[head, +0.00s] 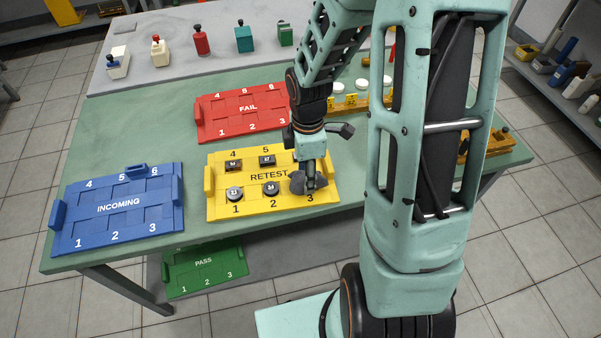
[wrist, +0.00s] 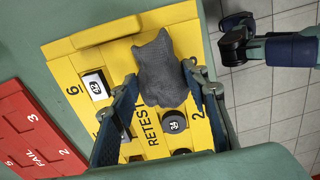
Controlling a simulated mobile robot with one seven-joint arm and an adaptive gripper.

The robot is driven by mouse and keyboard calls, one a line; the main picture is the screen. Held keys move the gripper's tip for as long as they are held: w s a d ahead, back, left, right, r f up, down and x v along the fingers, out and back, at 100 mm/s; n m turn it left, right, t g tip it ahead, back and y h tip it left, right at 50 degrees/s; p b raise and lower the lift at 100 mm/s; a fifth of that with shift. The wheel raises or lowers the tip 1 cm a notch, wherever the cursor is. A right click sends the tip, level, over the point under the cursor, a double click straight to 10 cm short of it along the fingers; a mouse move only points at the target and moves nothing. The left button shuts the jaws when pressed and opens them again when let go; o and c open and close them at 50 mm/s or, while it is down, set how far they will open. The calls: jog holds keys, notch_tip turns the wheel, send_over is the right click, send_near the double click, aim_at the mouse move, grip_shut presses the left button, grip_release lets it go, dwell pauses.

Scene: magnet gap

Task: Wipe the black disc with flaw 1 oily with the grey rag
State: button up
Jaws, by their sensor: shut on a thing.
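My gripper (head: 309,182) is shut on the grey rag (head: 299,184), low over slot 3 of the yellow RETEST tray (head: 222,208). In the wrist view the rag (wrist: 165,62) bulges between the fingers (wrist: 160,85) and hides slot 3; I cannot tell what lies under it. Whether the rag touches a disc is hidden.
The blue INCOMING tray (head: 120,210) and red FAIL tray (head: 240,116) look empty. The green PASS tray (head: 205,272) is lower down.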

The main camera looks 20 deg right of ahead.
jog(key=shift+s+d, duration=0.1)
jog(key=shift+d, duration=0.35)
jog(key=shift+a, duration=1.45)
jog(key=shift+d, duration=0.1)
jog(key=shift+d+p, duration=0.3)
jog(key=shift+d, duration=1.05)
jog(key=shift+a, duration=0.1)
jog(key=shift+a, duration=1.35)
